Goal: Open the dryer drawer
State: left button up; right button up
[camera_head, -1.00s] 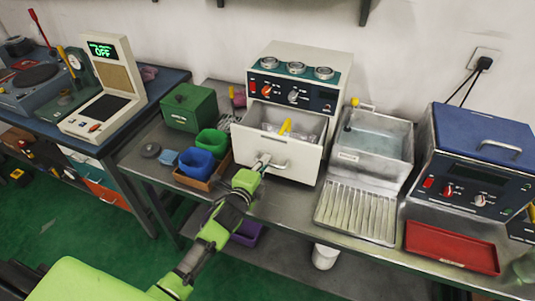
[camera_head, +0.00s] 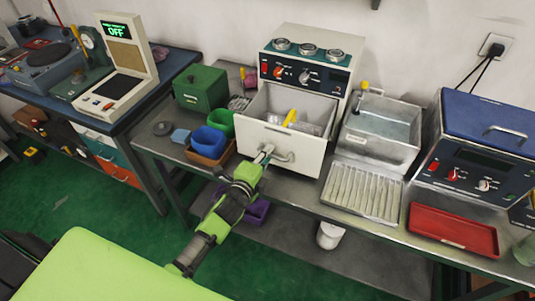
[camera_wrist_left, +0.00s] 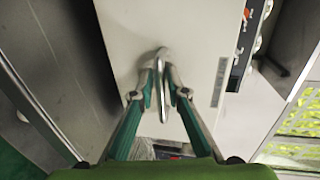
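The dryer (camera_head: 306,70) is a cream box with a dark control panel and three round metal pieces on top. Its drawer (camera_head: 268,136) is pulled out toward me, and its inside shows a yellow item. My left gripper (camera_head: 264,155) is at the drawer's front, at the metal handle (camera_head: 285,156). In the left wrist view the fingers (camera_wrist_left: 161,88) are closed together around the handle bar (camera_wrist_left: 161,70). My right gripper is in neither view.
A metal sink (camera_head: 382,130) and a ribbed drain tray (camera_head: 363,191) stand right of the dryer. A red tray (camera_head: 453,230) and a blue-topped machine (camera_head: 478,150) are further right. Green and blue bins (camera_head: 209,140) and a green box (camera_head: 200,88) stand left.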

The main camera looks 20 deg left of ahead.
pick_arm(q)
jog(key=v, duration=1.2)
dwell(0.4)
jog(key=s+f+n+g, duration=0.3)
jog(key=s+f, duration=0.2)
jog(key=f, duration=0.6)
jog(key=s+f+n+g, duration=0.25)
jog(key=s+f, duration=0.25)
jog(key=f, duration=0.6)
jog(key=s+f+n+g, duration=0.25)
jog(key=s+f, duration=0.25)
jog(key=f, duration=0.6)
jog(key=s+f+n+g, duration=0.3)
jog(key=s+f, duration=0.4)
jog(key=s, duration=0.6)
jog(key=s+f+n+g, duration=0.3)
jog(key=s+f+n, duration=0.2)
jog(key=s, duration=0.8)
notch_tip(320, 180, down, 4)
jog(key=shift+s+a+r+g+y, duration=0.15)
jog(key=shift+s+a+g+y, duration=0.15)
jog(key=shift+s, duration=0.05)
